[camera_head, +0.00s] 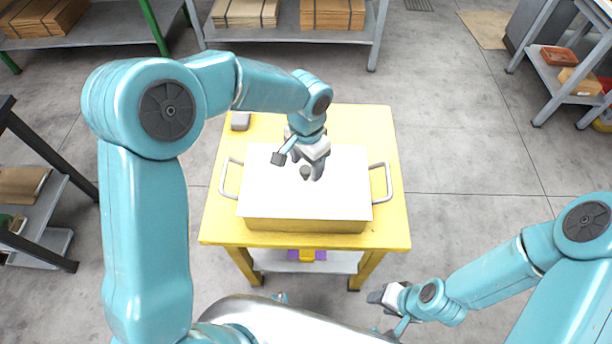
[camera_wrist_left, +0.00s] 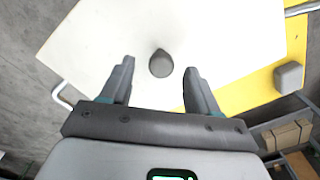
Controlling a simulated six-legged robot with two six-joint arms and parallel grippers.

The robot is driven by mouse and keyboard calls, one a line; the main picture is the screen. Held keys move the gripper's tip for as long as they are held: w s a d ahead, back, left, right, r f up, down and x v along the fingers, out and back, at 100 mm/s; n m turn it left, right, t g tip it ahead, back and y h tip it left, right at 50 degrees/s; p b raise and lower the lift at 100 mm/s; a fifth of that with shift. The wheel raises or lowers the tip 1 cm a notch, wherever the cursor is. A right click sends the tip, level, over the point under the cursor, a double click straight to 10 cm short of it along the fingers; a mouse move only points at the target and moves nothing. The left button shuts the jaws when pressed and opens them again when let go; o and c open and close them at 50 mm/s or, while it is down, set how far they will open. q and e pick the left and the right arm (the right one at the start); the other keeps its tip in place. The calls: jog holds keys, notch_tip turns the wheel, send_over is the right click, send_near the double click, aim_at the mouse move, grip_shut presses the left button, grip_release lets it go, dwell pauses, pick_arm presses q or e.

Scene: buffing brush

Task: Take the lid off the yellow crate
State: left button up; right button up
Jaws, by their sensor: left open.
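The yellow crate (camera_head: 305,226) stands on a yellow table, with a metal handle on each side. A white flat lid (camera_head: 275,200) covers its top. A small dark grey knob (camera_head: 305,173) stands at the lid's middle. In the left wrist view the knob (camera_wrist_left: 161,63) lies ahead of and between the fingers, apart from them, over the white lid (camera_wrist_left: 215,30). My left gripper (camera_head: 308,170) is open and above the lid, close to the knob. My right gripper (camera_head: 385,310) is low at the bottom right, away from the table; its jaw opening is not clear.
The yellow table (camera_head: 385,150) has a grey block (camera_head: 240,121) at its back left corner, also in the left wrist view (camera_wrist_left: 289,77). A lower shelf holds a yellow and purple item (camera_head: 307,255). Shelves with boxes stand behind and at both sides. Floor around the table is clear.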

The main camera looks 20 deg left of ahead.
aim_at(306, 169)
pick_arm(q)
jog(key=f, duration=0.3)
jog(key=shift+s+a, duration=0.15)
jog(key=shift+s, duration=0.05)
jog(key=shift+w, duration=0.1)
grip_shut()
